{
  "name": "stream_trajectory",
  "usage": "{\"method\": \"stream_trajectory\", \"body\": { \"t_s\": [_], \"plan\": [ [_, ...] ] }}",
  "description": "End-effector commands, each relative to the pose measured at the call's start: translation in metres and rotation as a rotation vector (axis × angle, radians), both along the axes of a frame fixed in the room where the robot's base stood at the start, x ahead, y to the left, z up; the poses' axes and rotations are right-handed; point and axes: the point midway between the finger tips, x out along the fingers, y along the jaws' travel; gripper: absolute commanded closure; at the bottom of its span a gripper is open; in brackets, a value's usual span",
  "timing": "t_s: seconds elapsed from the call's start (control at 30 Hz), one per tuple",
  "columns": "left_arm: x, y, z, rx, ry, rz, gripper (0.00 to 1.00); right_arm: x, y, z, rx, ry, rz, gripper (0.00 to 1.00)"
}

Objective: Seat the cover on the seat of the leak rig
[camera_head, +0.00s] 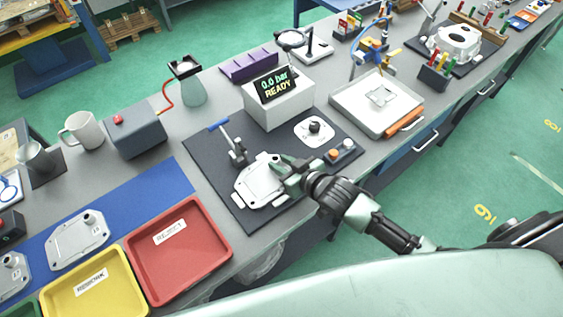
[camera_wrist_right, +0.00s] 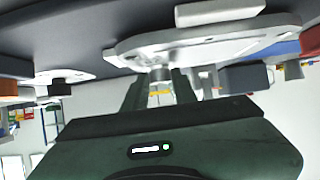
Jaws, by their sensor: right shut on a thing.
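The silver cover (camera_head: 258,184) is over the left part of the leak rig's dark base plate (camera_head: 216,172), next to the toggle clamp (camera_head: 237,150). My right gripper (camera_head: 291,174) is shut on the right end of the cover. My left gripper is not in view.
A red REJECT tray (camera_head: 222,236) and yellow REWORK tray (camera_head: 136,294) stand at the front left. Another cover (camera_head: 79,239) lies on the blue mat (camera_head: 150,196). A white tray (camera_head: 350,112) stands farther right.

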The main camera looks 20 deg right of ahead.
Motion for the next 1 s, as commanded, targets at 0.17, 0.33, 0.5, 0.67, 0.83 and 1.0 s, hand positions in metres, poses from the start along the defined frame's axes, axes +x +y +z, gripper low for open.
{"method": "stream_trajectory", "body": {
  "t_s": [0.17, 0.33, 0.5, 0.67, 0.83, 1.0],
  "plan": [
    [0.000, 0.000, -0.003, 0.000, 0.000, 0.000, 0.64, 0.001, 0.000, -0.004, 0.003, -0.003, 0.000, 1.00],
    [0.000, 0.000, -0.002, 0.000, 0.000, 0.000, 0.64, 0.000, 0.000, -0.003, 0.001, -0.003, 0.000, 0.47],
    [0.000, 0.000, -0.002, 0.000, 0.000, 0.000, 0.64, 0.000, 0.000, -0.004, 0.000, -0.001, 0.000, 0.47],
    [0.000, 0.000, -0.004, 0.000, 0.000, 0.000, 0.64, -0.005, -0.002, -0.004, -0.002, 0.002, 0.000, 0.47],
    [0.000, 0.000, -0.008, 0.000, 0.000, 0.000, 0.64, -0.026, -0.010, 0.008, -0.002, 0.001, 0.002, 0.47],
    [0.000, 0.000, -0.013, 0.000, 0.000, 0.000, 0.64, -0.050, -0.018, 0.022, 0.000, 0.000, 0.001, 0.47]
  ]
}}
